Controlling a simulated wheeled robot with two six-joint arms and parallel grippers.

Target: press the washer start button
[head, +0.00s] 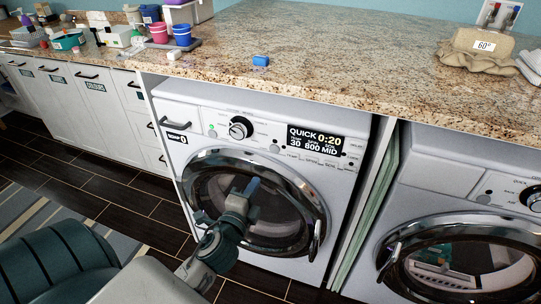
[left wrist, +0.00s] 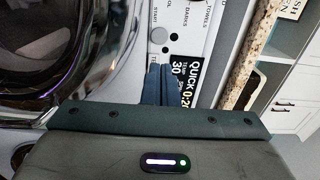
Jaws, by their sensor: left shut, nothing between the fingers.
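The white washer (head: 180,112) stands under the counter, its round door shut. Its panel has a knob (head: 240,128), a small green light (head: 212,127) left of it and a display (head: 318,139) reading QUICK 0:20. The left wrist view shows the panel turned sideways, with a START label (left wrist: 155,19) near the top and the display (left wrist: 184,84) below. My left gripper (head: 252,186) is shut and empty, in front of the door. Its blue fingertips (left wrist: 160,70) overlap the panel beside the display; I cannot tell the gap.
A second front-loading machine (head: 430,165) stands to the right. The granite counter (head: 330,60) overhangs the panel and holds a blue block (head: 261,60), cups (head: 182,34) and folded towels (head: 480,48). White cabinets (head: 85,105) line the left.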

